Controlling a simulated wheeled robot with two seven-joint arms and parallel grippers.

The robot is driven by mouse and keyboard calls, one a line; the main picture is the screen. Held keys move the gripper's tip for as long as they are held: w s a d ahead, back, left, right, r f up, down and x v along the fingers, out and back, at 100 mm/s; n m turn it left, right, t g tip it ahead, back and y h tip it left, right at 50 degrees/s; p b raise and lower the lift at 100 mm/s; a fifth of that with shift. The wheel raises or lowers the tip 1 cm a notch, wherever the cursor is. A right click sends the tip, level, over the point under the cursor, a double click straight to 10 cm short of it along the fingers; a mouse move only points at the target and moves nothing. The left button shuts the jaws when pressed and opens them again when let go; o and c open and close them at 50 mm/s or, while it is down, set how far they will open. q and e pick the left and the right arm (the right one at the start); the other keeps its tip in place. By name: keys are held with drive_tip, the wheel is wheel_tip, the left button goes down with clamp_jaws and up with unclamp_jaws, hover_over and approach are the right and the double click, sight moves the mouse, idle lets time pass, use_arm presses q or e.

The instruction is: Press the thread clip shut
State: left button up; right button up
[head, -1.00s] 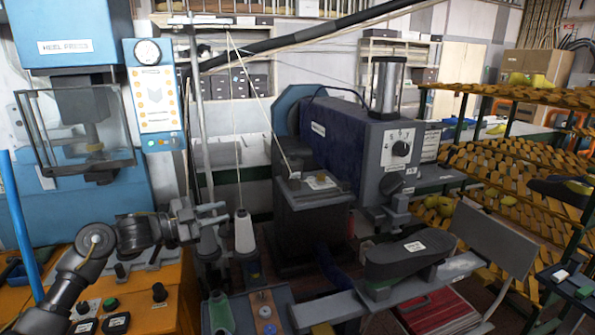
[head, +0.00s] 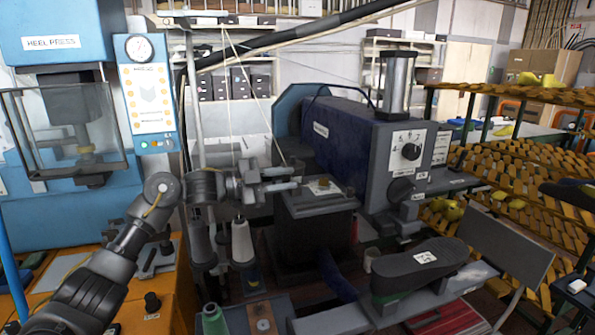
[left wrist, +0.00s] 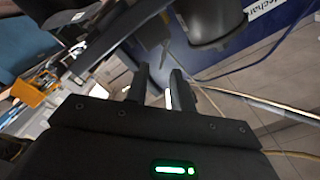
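My left gripper (head: 296,177) is in front of the blue stitching machine, at the near left edge of the grey plate (head: 310,206) on its dark post. Its two fingers are apart with nothing seen between them; in the left wrist view (left wrist: 158,85) there is also a gap between them. A pale thread (head: 256,90) runs from the top of the stand down to behind the gripper. A small brownish fitting (head: 322,184) sits on the plate just right of the fingertips. I cannot tell whether it is the thread clip. My right gripper is not in view.
A white thread cone (head: 242,242) stands below my gripper and a green one (head: 214,320) nearer. The blue heel press (head: 60,100) is at left. A wooden rack (head: 510,165) is at right.

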sight(295, 180)
use_arm(q)
drive_tip(key=shift+p+x, duration=0.5)
drive_tip(key=shift+x, duration=1.3)
clamp_jaws()
